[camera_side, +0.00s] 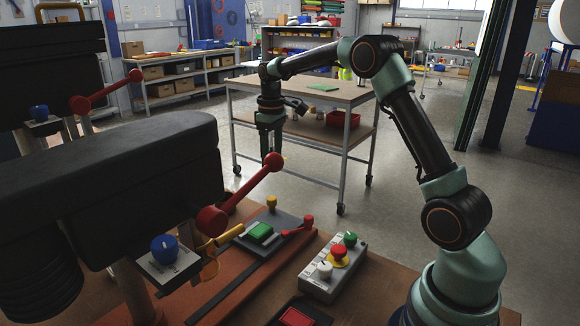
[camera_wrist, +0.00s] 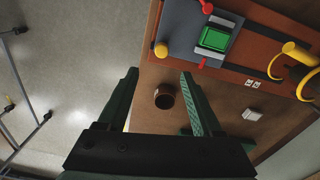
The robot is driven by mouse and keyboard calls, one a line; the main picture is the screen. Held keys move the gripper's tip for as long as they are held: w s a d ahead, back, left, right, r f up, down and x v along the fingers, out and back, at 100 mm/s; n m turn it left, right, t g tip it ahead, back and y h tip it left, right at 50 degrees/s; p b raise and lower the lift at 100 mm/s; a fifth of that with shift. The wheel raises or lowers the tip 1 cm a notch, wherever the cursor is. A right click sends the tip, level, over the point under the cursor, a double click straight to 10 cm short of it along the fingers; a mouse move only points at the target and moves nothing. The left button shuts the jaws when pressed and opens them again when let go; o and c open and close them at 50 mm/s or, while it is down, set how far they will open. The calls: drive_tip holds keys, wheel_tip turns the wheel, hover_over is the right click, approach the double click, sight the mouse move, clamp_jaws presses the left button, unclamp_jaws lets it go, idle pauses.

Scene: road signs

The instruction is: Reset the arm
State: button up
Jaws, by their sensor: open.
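My gripper (camera_side: 271,152) hangs from my raised, bent arm, pointing down beyond the far edge of the workbench in the side view. The red ball of a lever partly covers its lower end there. In the wrist view my gripper (camera_wrist: 158,76) shows two dark green fingers spread apart with nothing between their tips. A small dark round cup-like thing (camera_wrist: 164,96) is on the brown bench top below, seen between the fingers and apart from them.
A grey plate (camera_side: 283,220) carries a green block (camera_side: 260,232) and a yellow knob (camera_side: 271,202). A red lever (camera_side: 242,193) rises from a dark machine (camera_side: 110,170) at left. A button box (camera_side: 334,267) stands in front. A wheeled table (camera_side: 345,95) stands behind; open floor lies between.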

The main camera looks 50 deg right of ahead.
drive_tip(key=s+a+r+m+t, duration=0.2)
drive_tip(key=s+a+r, duration=0.6)
drive_tip(key=s+r, duration=0.15)
drive_tip(key=s+a+f+t, duration=0.2)
drive_tip(key=s+a, duration=0.5)
drive_tip(key=s, duration=0.4)
drive_tip(key=shift+a+f+t, duration=0.3)
drive_tip(key=shift+f+t, duration=0.05)
drive_tip(key=shift+t, duration=0.35)
